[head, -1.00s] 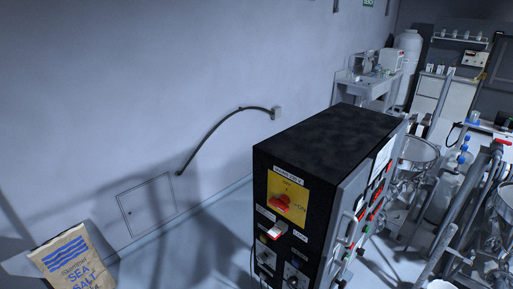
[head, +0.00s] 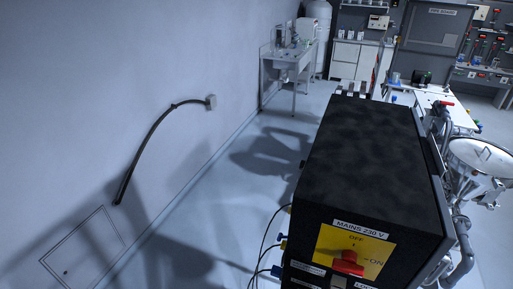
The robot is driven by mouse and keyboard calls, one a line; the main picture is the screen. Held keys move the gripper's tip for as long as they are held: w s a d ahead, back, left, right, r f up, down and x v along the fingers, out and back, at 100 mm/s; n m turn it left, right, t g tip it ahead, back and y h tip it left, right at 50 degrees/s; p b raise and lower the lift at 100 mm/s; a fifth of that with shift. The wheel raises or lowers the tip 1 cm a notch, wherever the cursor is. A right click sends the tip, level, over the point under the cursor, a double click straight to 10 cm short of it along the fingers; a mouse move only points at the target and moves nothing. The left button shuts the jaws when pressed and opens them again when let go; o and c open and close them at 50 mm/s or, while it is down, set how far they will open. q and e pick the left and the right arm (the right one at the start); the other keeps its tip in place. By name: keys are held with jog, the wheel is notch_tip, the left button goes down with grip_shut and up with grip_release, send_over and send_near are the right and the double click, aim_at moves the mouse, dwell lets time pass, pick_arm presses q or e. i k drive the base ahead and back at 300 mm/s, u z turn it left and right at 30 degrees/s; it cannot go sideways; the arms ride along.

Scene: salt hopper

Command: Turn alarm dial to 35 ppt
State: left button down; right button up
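No alarm dial that I can identify shows in the head view. A black cabinet (head: 365,165) stands close at the lower right. Its near face carries a yellow plate labelled MAINS 230 V with OFF and ON marks and a red rotary switch (head: 347,263). The lower part of that face is cut off by the bottom edge of the picture, and the cabinet's right side is mostly turned away. Neither of my grippers is in view.
Cables (head: 262,245) hang at the cabinet's left side. Open floor (head: 205,215) lies between it and the left wall. A steel hopper (head: 483,160) with pipes stands close on the right. A sink bench (head: 290,60) and a white worktop (head: 435,103) are farther back.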

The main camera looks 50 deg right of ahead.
aim_at(302, 162)
jog(key=i, duration=1)
jog(key=z, duration=3.4)
